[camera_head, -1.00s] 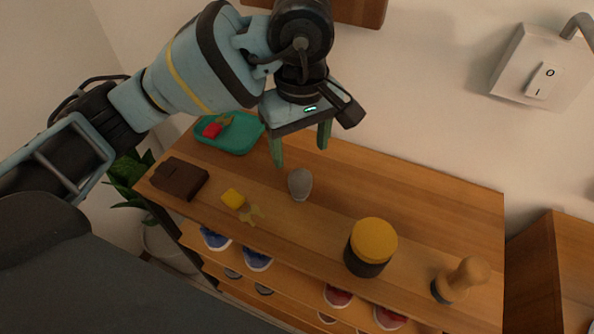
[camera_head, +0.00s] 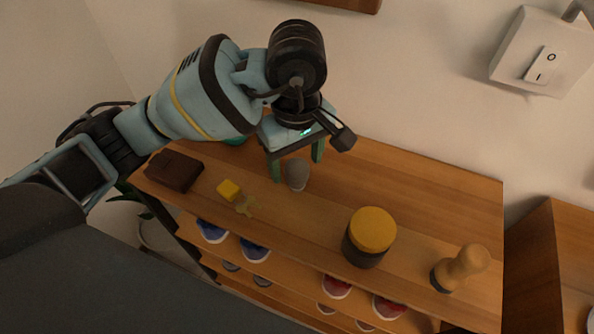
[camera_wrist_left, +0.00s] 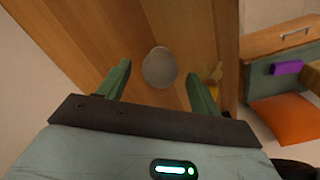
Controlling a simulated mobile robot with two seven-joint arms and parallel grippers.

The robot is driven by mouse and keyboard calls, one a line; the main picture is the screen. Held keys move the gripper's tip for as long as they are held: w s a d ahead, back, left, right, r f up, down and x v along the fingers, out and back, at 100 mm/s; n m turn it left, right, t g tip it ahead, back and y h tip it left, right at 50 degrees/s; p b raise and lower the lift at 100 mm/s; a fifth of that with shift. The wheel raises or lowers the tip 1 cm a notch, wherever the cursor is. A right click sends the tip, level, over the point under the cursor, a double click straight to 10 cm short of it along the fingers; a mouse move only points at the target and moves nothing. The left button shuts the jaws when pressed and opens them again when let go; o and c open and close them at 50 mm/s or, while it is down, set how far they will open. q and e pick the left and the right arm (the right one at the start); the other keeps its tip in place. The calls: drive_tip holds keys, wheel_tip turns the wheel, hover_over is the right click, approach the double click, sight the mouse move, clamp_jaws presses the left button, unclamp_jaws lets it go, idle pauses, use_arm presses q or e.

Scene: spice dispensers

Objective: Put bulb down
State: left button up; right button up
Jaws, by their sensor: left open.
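The grey bulb (camera_head: 297,174) stands on the wooden shelf top, near its middle. It also shows in the left wrist view (camera_wrist_left: 159,68), between and beyond the two green fingertips. My left gripper (camera_head: 298,160) is open and empty, just above and behind the bulb in the head view, with its fingers apart on either side. I cannot tell whether a finger touches it. My right gripper does not show.
On the wooden shelf (camera_head: 400,190) are a dark brown wallet (camera_head: 174,172), a yellow keyring with keys (camera_head: 229,190), a yellow-lidded jar (camera_head: 370,237) and a wooden-handled stamp (camera_head: 461,268). A teal tray (camera_head: 235,141) is mostly hidden behind my left arm. Shoes fill the lower shelves.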

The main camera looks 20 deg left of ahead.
use_arm(q)
drive_tip(key=shift+f, duration=1.05)
drive_tip(key=c, duration=1.1)
drive_tip(key=shift+c, duration=0.2)
drive_tip(key=shift+w+r, duration=0.1)
drive_tip(key=shift+r, duration=0.8)
drive_tip(key=shift+s+r, duration=0.2)
drive_tip(key=shift+r, duration=0.85)
drive_tip(key=s+d, duration=0.2)
drive_tip(key=s, duration=0.5)
drive_tip(key=s+d+r, duration=0.1)
drive_tip(key=s+d, duration=0.2)
drive_tip(key=s, duration=0.5)
drive_tip(key=shift+d, duration=0.15)
